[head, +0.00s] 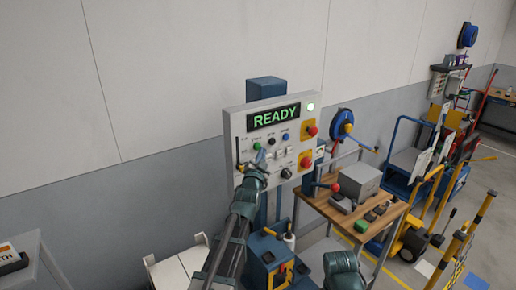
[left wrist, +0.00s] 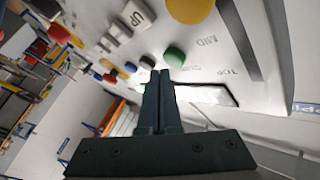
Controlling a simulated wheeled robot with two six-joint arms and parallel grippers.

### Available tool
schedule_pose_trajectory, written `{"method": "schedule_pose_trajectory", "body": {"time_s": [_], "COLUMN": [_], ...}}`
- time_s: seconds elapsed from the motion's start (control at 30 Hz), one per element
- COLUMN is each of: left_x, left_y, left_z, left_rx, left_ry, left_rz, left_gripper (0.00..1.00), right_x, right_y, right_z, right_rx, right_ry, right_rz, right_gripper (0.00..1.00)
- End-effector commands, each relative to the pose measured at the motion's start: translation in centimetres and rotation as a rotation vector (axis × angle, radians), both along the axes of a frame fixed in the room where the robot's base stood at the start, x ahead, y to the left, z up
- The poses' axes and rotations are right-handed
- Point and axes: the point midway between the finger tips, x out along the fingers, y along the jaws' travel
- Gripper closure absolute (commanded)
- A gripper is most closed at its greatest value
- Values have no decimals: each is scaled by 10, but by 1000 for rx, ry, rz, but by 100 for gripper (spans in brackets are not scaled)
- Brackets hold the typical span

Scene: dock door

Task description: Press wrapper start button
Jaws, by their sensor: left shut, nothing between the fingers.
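The control panel (head: 238,125) stands on a blue post and its display (head: 275,116) reads READY in green. A green button (head: 257,146) sits at the left of its upper button row, with a black and a blue button to its right. In the left wrist view the green button (left wrist: 174,57) shows just beyond my fingertips. My left gripper (head: 262,157) is shut and empty, in front of the panel just below the green button. Its closed fingers (left wrist: 160,73) point at the panel; whether they touch it I cannot tell. My right gripper is out of view.
Two red mushroom buttons on yellow plates (head: 311,131) are at the panel's right. White switches (head: 281,153) and a black knob (head: 287,173) sit close to my left gripper. A wooden workbench (head: 386,227) with boxes stands to the right.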

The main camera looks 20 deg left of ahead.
Motion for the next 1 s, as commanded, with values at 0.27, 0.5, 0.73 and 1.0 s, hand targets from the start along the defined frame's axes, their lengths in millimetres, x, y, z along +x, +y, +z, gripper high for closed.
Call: {"method": "schedule_pose_trajectory", "body": {"time_s": [0.27,0.5,0.73,1.0], "left_x": [4,4,6,8], "left_y": [6,6,8,10], "left_z": [0,0,0,0], "left_rx": [0,0,1,1], "left_ry": [0,0,0,0], "left_rz": [0,0,1,1], "left_gripper": [100,100,100,100], "right_x": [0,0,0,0], "right_y": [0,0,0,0], "right_z": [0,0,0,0], "right_rx": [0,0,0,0], "right_ry": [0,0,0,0], "right_rz": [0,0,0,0], "right_gripper": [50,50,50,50]}}
